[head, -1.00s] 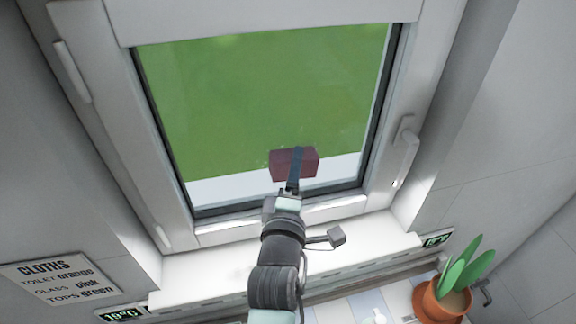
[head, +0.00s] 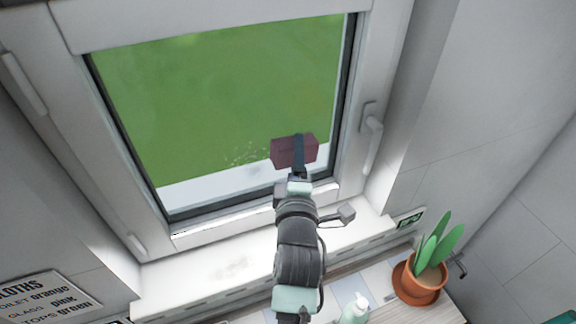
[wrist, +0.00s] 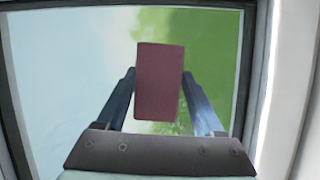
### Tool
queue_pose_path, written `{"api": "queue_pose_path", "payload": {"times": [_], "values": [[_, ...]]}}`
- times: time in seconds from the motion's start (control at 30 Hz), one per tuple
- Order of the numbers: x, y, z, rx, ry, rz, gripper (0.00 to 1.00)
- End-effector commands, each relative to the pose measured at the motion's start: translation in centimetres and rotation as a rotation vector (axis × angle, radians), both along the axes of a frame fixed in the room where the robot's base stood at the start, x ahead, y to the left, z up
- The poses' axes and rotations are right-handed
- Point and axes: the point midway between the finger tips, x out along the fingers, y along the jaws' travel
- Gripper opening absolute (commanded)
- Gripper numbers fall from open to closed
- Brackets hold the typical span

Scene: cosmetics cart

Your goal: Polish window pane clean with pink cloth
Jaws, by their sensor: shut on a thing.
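A dark pink, block-shaped cloth (head: 294,152) is held between the fingers of my gripper (head: 298,160). In the wrist view the cloth (wrist: 160,82) stands between the two dark fingers of my gripper (wrist: 160,98). The cloth is in front of the lower right part of the window pane (head: 220,100); I cannot tell whether it touches the glass. A patch of pale specks (head: 246,156) shows on the pane just left of the cloth. The pane also fills most of the wrist view (wrist: 70,70). The glass directly behind the cloth is hidden.
A window handle (head: 371,140) sits on the right frame. Below are a white sill (head: 190,262) with a faint greyish patch, a potted plant (head: 420,283) and a pump bottle (head: 355,310).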

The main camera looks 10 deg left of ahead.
Motion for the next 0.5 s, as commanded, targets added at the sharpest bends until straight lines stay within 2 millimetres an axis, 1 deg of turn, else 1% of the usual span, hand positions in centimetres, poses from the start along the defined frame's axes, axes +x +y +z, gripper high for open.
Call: {"api": "queue_pose_path", "payload": {"times": [0.17,0.5], "values": [[0.46,-0.52,0.02,-0.001,-0.004,0.001,0.25],[0.40,-0.62,0.18,0.000,-0.004,0.002,0.25]]}}
